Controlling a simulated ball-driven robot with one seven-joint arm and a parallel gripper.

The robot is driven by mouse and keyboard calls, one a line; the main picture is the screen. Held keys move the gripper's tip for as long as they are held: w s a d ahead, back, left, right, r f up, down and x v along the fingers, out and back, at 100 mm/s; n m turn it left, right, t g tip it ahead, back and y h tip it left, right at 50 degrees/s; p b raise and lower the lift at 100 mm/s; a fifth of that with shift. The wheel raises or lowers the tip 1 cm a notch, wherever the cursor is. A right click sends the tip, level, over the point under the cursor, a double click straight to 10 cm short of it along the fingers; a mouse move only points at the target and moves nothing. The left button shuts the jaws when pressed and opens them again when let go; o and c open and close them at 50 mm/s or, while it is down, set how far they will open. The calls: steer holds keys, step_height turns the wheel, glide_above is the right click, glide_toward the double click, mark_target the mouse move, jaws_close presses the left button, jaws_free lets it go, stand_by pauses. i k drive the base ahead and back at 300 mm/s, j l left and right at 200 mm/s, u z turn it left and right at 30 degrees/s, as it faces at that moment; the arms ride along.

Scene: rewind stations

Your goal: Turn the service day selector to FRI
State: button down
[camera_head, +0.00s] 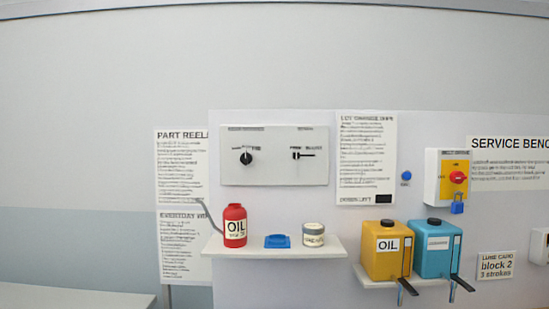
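A pale panel (273,176) is mounted on the wall above a shelf. On its left half is a round black knob (246,158) with small marks around it. On its right half is a second black control (296,154) with a horizontal line or slot beside it. The lettering is too small to read, so I cannot tell which control is the day selector or which day it points to. My gripper is not in view.
Below the panel, a shelf (270,252) holds a red oil can (235,226), a blue item (277,241) and a tin (314,234). At right are yellow (388,260) and blue (434,256) containers and a switch box (447,180) with a red knob. The space before the panel looks clear.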

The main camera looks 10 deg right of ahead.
mark_target(246, 159)
steer(key=u, duration=0.55)
steer(key=i+j+u, duration=0.1)
steer(key=u, duration=0.95)
steer(key=i+u, duration=0.1)
steer(key=u, duration=0.95)
steer(key=i+l+u, duration=0.1)
steer(key=u, duration=0.95)
steer(key=l+u, duration=0.15)
steer(key=u, duration=0.35)
steer(key=l+u, duration=0.3)
steer(key=l, duration=0.4)
steer(key=l+z, duration=0.2)
steer(key=l, duration=0.25)
steer(key=i+l+z, duration=0.15)
steer(key=l, duration=0.25)
steer(key=l+z, duration=0.2)
steer(key=z, duration=0.3)
steer(key=l+z, duration=0.25)
steer(key=z, duration=0.25)
steer(key=l+z, duration=0.25)
steer(key=z, duration=0.25)
